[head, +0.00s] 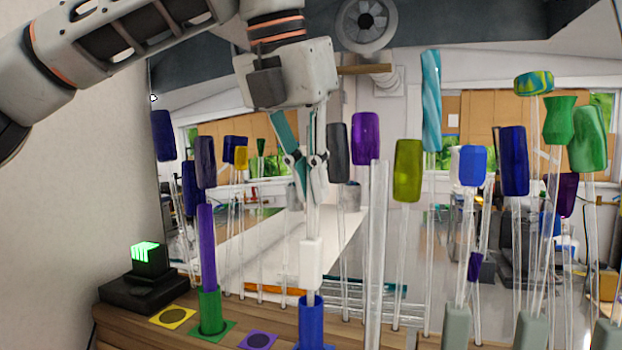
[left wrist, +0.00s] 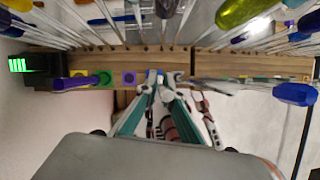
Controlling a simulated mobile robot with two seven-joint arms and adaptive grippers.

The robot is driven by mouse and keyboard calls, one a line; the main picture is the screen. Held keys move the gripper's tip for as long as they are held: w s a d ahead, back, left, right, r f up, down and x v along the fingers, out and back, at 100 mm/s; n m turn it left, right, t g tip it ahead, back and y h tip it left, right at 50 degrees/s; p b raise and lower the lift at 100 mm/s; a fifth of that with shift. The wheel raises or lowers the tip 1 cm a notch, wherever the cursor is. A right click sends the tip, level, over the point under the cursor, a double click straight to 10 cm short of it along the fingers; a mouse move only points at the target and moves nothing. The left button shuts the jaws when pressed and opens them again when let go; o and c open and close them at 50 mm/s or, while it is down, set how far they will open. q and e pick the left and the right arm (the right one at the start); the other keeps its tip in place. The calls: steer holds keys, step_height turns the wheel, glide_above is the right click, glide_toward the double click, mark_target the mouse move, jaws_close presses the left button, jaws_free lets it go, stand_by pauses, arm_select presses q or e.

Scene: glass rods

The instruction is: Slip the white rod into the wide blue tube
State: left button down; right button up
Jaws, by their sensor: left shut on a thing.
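The white rod (head: 311,262) hangs upright below my left gripper (head: 306,172), a clear shaft with a white block on its lower part. My left gripper is shut on the clear shaft above the white block. The wide blue tube (head: 311,328) stands directly below, on the wooden bench. The rod's lower end is in line with the tube's mouth and overlaps it; I cannot tell how deep it sits. My right gripper is not in view.
A purple rod (head: 207,245) stands in a green tube (head: 210,318) to the left. Flat yellow (head: 172,317) and purple (head: 257,341) plates lie beside it. A black box with a green display (head: 150,260) stands at far left. Many colour-topped glass rods stand behind and to the right.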

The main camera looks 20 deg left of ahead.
arm_select(q)
steer(key=c, duration=2.1)
jaws_free()
steer(key=shift+c, duration=0.2)
steer(key=shift+r, duration=0.1)
steer(key=v, duration=1.1)
steer(key=shift+r, duration=0.4)
steer(key=shift+s, duration=0.15)
